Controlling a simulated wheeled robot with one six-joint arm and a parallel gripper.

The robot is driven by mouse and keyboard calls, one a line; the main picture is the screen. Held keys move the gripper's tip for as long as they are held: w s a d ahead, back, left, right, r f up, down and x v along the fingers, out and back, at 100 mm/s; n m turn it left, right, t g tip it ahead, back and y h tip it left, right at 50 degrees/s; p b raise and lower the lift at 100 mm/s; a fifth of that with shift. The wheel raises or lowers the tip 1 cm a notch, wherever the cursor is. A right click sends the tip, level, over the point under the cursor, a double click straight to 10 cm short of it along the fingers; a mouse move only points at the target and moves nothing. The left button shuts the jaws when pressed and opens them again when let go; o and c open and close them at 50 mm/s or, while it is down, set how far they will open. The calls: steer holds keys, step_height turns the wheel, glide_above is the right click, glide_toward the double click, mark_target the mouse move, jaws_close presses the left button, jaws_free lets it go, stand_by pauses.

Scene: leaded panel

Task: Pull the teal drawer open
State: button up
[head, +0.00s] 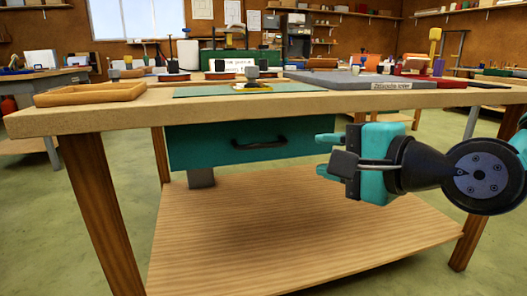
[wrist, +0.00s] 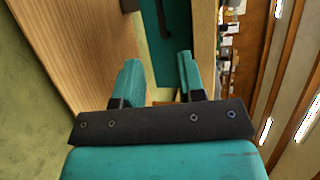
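The teal drawer (head: 215,147) hangs under the bench top, with a dark bar handle (head: 259,142) on its front. It looks shut. My gripper (head: 326,154) is at the right of the drawer in the head view, its teal fingers pointing left. In the wrist view the two fingers of my gripper (wrist: 158,82) stand apart with nothing between them. The drawer front (wrist: 178,50) shows beyond them, and the handle (wrist: 163,18) is near the top, ahead of the fingers and apart from them.
The bench top (head: 130,118) overhangs the drawer and my gripper is below its edge. A wooden lower shelf (head: 270,225) lies underneath. Wooden legs (head: 98,215) stand at the corners. A wooden tray (head: 90,94) and a grey board (head: 345,80) are on top.

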mark_target(266, 146)
steer(key=p+x, duration=0.8)
steer(key=x, duration=0.8)
steer(key=shift+d, duration=0.1)
steer(key=shift+c, duration=0.3)
jaws_close()
